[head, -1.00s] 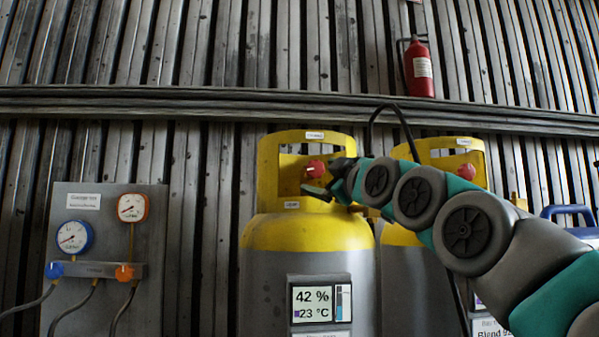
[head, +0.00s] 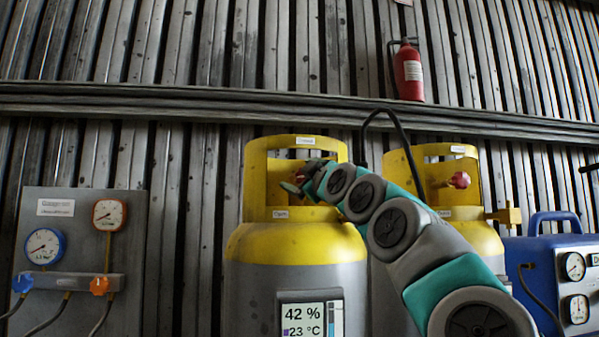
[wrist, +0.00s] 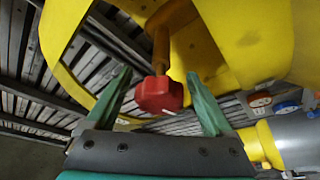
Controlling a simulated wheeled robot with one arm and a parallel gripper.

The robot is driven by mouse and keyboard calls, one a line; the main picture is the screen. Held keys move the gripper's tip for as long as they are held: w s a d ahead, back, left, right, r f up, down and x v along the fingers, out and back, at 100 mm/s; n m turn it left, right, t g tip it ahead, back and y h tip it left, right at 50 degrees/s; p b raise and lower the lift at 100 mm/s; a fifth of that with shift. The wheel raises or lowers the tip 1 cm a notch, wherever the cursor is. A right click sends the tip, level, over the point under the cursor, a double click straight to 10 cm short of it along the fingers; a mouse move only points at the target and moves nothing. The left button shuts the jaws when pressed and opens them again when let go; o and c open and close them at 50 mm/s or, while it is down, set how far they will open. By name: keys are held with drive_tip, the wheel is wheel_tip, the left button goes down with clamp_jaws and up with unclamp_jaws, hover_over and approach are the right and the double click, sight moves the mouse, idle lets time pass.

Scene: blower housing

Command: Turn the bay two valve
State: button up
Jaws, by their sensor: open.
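A red valve knob (wrist: 158,95) on a brass stem sits inside the yellow collar of the left gas cylinder (head: 295,245). In the wrist view it lies between the two green fingers of my gripper (wrist: 157,77), with a gap visible on each side. In the head view my gripper (head: 295,182) reaches into the collar opening from the right and mostly hides this knob. My gripper is open and holds nothing. Small labels sit above and below the collar opening. A second cylinder (head: 470,235) with its own red knob (head: 459,180) stands to the right.
A gauge panel (head: 60,210) with a blue and an orange gauge is at the left. A blue machine (head: 545,255) with dials stands at the right. A black hose (head: 390,118) arches behind my arm. A fire extinguisher (head: 409,72) hangs on the ribbed wall.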

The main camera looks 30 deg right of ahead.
drive_tip(key=shift+w, duration=0.15)
drive_tip(key=c, duration=1.4)
